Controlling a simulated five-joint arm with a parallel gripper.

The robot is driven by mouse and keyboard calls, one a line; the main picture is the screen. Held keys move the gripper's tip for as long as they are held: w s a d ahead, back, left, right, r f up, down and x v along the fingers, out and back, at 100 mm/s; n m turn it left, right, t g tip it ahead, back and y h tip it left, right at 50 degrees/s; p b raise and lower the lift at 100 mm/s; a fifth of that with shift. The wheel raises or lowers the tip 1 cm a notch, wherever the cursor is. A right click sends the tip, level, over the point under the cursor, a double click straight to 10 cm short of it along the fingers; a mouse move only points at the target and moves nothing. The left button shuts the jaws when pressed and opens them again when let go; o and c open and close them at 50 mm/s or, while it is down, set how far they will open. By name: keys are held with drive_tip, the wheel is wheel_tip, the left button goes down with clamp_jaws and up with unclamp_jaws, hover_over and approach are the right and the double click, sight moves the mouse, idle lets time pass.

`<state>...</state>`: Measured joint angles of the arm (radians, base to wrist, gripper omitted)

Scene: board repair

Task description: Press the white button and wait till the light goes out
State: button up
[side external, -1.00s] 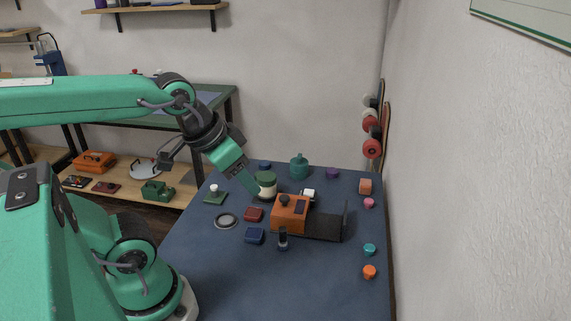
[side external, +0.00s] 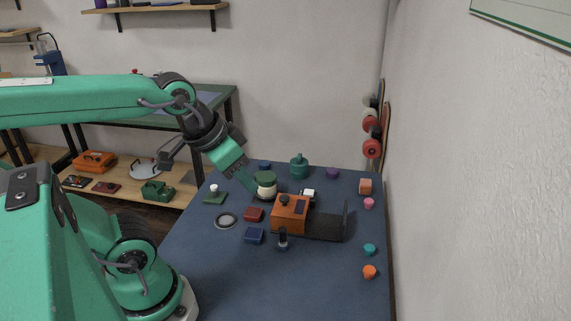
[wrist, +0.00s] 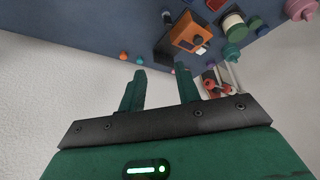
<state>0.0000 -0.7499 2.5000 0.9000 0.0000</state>
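An orange box (side external: 291,212) with a dark knob on top stands on the blue table mat; it also shows in the wrist view (wrist: 190,33). A small white piece (side external: 308,193) is at its back right side, and a white patch (wrist: 201,51) shows beside the box in the wrist view. A white knob (side external: 214,188) stands on a green base at the left. I cannot tell which is the white button, or see a lit lamp on the table. My gripper (side external: 251,187) is above the mat beside the green-lidded jar (side external: 265,185). In the wrist view my gripper (wrist: 161,71) has its fingers apart and empty.
A red block (side external: 254,214), a blue block (side external: 254,235), a ring (side external: 226,221) and a teal pot (side external: 299,166) stand around. Small coloured caps line the right edge. The mat's front is clear.

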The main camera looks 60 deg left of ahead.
clamp_jaws()
idle(1.4)
